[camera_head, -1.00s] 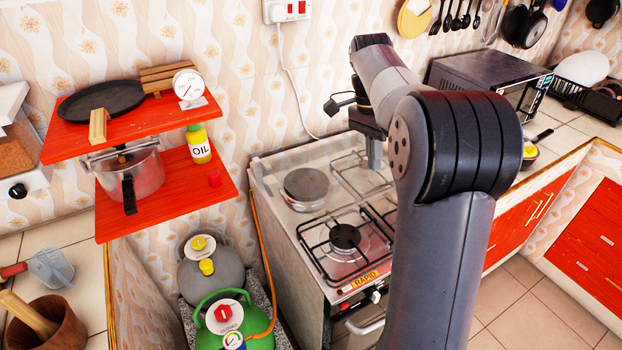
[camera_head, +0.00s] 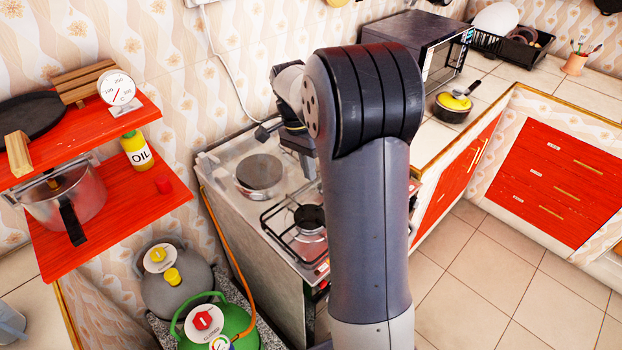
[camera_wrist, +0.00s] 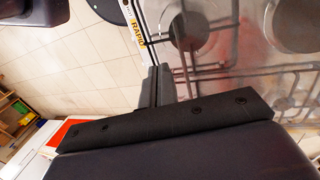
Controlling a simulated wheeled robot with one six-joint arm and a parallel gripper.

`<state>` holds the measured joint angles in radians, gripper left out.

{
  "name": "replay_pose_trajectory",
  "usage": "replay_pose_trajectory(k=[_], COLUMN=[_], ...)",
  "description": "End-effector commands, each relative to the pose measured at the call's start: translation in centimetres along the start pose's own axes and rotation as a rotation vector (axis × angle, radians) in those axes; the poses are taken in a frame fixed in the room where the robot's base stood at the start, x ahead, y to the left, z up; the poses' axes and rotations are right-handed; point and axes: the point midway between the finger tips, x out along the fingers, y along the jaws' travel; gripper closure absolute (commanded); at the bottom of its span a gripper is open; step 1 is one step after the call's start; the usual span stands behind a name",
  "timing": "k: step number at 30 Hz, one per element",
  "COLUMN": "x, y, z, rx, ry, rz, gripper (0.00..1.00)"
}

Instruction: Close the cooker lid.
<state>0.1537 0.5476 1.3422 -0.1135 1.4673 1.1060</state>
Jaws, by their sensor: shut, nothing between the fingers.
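The cooker (camera_head: 240,190) stands against the wall in the head view, with its hotplate (camera_head: 260,172) and a gas burner (camera_head: 309,217) uncovered on top. I cannot make out the lid clearly in either view. In the wrist view the cooker top (camera_wrist: 245,75) fills the upper right, with its yellow RAPID label (camera_wrist: 138,36) on the front edge. My gripper (camera_wrist: 158,84) is shut and empty, and appears beside that front edge. In the head view my arm hides the right part of the cooker and most of the gripper.
Red shelves (camera_head: 125,195) with a pot (camera_head: 70,200) and oil bottle (camera_head: 136,150) are left of the cooker. Gas cylinders (camera_head: 220,325) stand beside it. A microwave (camera_head: 420,50) and small pan (camera_head: 453,106) sit on the right counter. Tiled floor (camera_head: 490,275) is open at the right.

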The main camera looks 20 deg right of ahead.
Motion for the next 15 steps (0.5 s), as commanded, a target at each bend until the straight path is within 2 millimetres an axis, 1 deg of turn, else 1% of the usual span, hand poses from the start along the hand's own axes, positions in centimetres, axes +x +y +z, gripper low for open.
replay_pose_trajectory(k=[3, 6, 10, 15], x=[1.8, 2.9, 3.5, 3.7], y=[0.1, 0.1, 0.0, 0.0], z=[0.0, 0.0, 0.0, 0.0], rx=[0.0, 0.0, 0.0, 0.0], ry=[-0.002, -0.001, 0.0, 0.0], rz=[0.003, 0.002, 0.0, 0.0], gripper=[1.0, 1.0, 1.0, 1.0])
